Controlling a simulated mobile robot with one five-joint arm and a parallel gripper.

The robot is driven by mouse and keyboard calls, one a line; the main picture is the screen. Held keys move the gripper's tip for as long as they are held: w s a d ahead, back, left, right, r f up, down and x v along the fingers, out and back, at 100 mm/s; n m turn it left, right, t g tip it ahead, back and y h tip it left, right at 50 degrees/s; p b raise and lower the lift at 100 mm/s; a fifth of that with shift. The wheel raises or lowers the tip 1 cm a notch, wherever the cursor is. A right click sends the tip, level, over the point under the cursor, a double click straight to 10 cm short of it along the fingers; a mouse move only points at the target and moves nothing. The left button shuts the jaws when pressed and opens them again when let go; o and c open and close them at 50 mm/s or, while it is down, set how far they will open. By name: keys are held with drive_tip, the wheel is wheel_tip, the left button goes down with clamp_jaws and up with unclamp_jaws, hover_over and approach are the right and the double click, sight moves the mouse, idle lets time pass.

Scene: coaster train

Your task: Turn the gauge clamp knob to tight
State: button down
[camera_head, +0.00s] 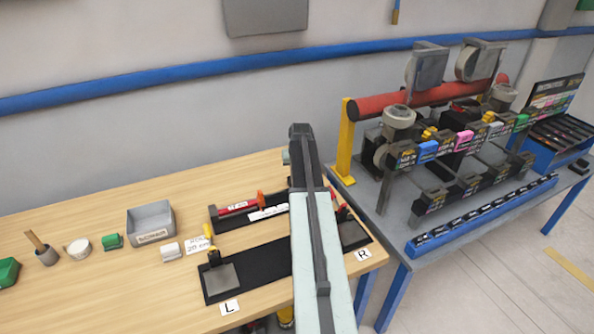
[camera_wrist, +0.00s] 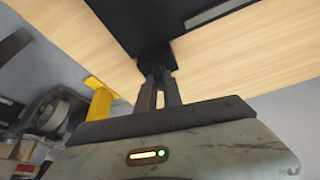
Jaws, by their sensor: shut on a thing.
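The gauge (camera_head: 228,221) is a long black holder with a red bar on the wooden bench, with an orange piece standing near its middle. Its right part is hidden behind my arm in the head view. My gripper (camera_wrist: 157,72) shows in the wrist view, its two dark fingers close together and shut on a small dark block, which looks like the gauge clamp knob (camera_wrist: 154,52). The block stands at the edge of a black part over the wood. The knob's marks and turn angle cannot be read. The head view does not show my fingertips.
A black board (camera_head: 262,268) with L and R labels lies in front of the gauge. A grey bin (camera_head: 151,222) and small parts stand to the left. A grey table (camera_head: 395,232) with a red roller and yellow post (camera_head: 346,150) stands close on the right.

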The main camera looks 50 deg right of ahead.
drive_tip(key=m+g, duration=0.1)
drive_tip(key=m, duration=0.2)
drive_tip(key=m+g+h, duration=0.1)
drive_tip(key=m, duration=0.2)
drive_tip(key=shift+w+m+h, duration=0.15)
drive_tip(key=shift+m+h, duration=0.15)
drive_tip(key=m+g, duration=0.2)
drive_tip(key=m, duration=0.2)
drive_tip(key=shift+m, duration=0.3)
drive_tip(key=c, duration=1.5)
unclamp_jaws()
